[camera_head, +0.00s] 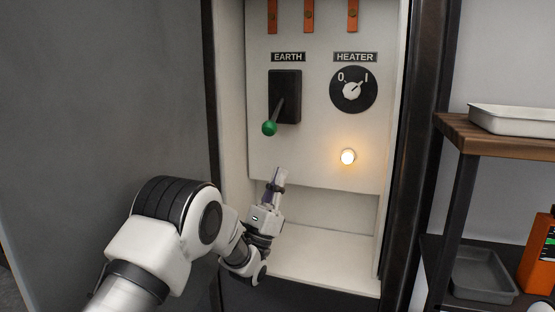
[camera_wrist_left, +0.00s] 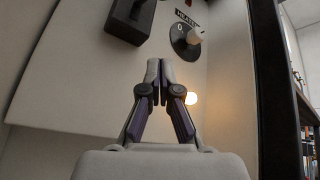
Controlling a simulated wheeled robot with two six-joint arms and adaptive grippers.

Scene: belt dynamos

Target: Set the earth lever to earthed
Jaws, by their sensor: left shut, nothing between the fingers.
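The earth lever (camera_head: 273,120) has a green ball knob at the end of a dark arm, on a black plate (camera_head: 286,90) under the EARTH label (camera_head: 288,57). The arm slants down and left, with the knob at the plate's lower left. In the left wrist view the black plate (camera_wrist_left: 126,24) shows at the top; the knob is not visible there. My left gripper (camera_head: 279,174) is shut and empty, below the lever and a little right of it, not touching it. Its closed fingers point up at the panel in the left wrist view (camera_wrist_left: 159,66). My right gripper is not in view.
The heater dial (camera_head: 353,90) is right of the lever, its pointer toward I. A lit lamp (camera_head: 348,157) is below it. The cabinet's side walls flank the panel. A wooden shelf (camera_head: 500,138) with a pale tray (camera_head: 515,120) stands at right.

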